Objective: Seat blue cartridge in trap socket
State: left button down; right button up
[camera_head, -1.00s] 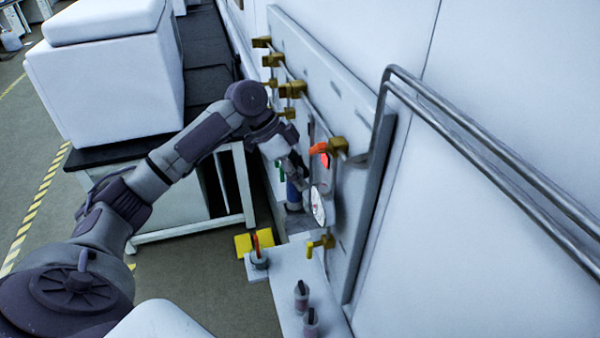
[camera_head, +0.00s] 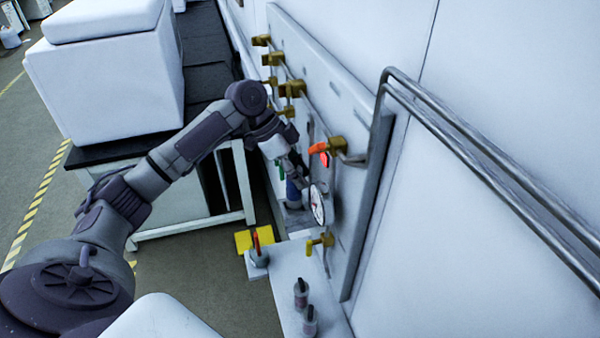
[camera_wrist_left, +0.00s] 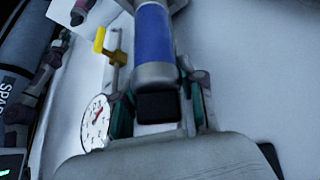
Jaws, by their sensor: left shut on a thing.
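The blue cartridge (camera_wrist_left: 154,38) is a blue cylinder with a grey end collar. In the left wrist view it stands out ahead of my left gripper (camera_wrist_left: 160,100), whose two fingers lie on either side of its grey end. In the head view the blue cartridge (camera_head: 293,190) is a small blue patch below my left gripper (camera_head: 290,165), close to the wall panel. My left gripper is shut on it. I cannot make out the trap socket; the cartridge's far end meets a pale fitting at the top of the wrist view. My right gripper is not in view.
A round dial gauge (camera_head: 317,205) is right beside the cartridge. Brass valves, one with an orange handle (camera_head: 318,148), line the wall panel (camera_head: 357,215). A white shelf (camera_head: 285,290) holds two small bottles. A yellow block (camera_head: 243,243) lies left of it.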

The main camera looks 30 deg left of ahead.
pick_arm(q)
jog(key=shift+f, duration=0.1)
jog(key=shift+f+b, duration=0.4)
jog(key=shift+f, duration=0.55)
jog(key=shift+f, duration=0.15)
jog(key=shift+f, duration=0.4)
jog(key=shift+c, duration=1)
grip_release()
